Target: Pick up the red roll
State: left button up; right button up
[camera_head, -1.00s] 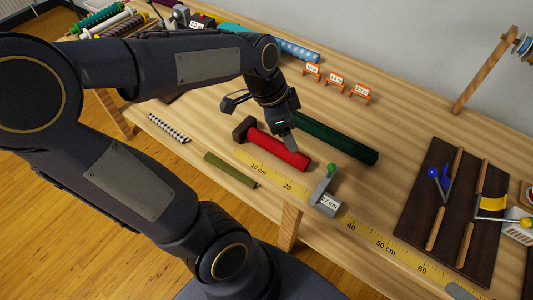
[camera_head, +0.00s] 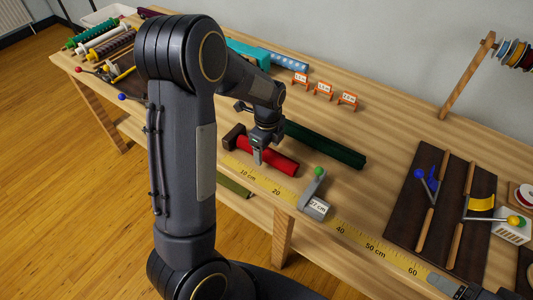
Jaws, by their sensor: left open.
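The red roll (camera_head: 281,162) lies on the wooden workbench, its left end against a dark brown block (camera_head: 234,136). It lies just behind the yellow measuring tape. My left gripper (camera_head: 258,157) points down at the left part of the roll. One finger shows in front of the roll; the other finger is hidden, so I cannot tell whether the roll sits between them. The gripper is open.
A dark green roll (camera_head: 325,145) lies close behind the red one. A grey stop (camera_head: 314,194) with a green knob stands on the tape (camera_head: 355,241) to the right. Orange signs (camera_head: 323,90) stand behind. A dark board (camera_head: 408,232) lies at the right.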

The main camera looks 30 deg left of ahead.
pick_arm(q)
jog(key=shift+a+f, duration=0.1)
jog(key=shift+f, duration=0.65)
jog(key=c, duration=1.1)
